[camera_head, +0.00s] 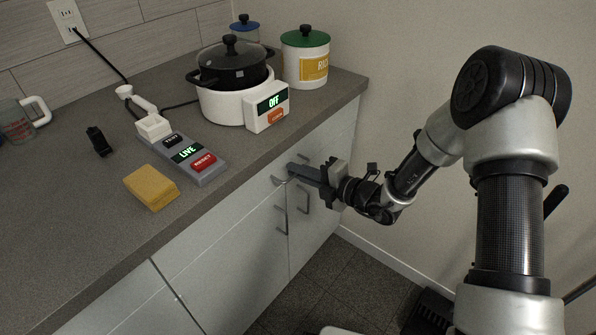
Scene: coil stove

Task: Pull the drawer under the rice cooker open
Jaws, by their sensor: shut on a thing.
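The rice cooker (222,105) is a white base with a black lidded pot (232,68), standing near the counter's front edge. Its front panel reads OFF. Below it are pale cabinet fronts with metal bar handles. My gripper (293,170) reaches in from the right, just under the counter edge, and is shut on a drawer handle (279,180). Part of that handle shows left of the fingertips; the rest is hidden by them. The drawer front (245,208) looks flush with the cabinet, though a small gap would be hard to see.
Other handles (304,200) sit close below and beside my gripper. The counter (75,205) holds a grey power strip (186,157) reading LIVE, a yellow sponge (151,187), and a rice canister (305,65). The wall is close at right. The dark floor (335,285) before the cabinet is mostly clear.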

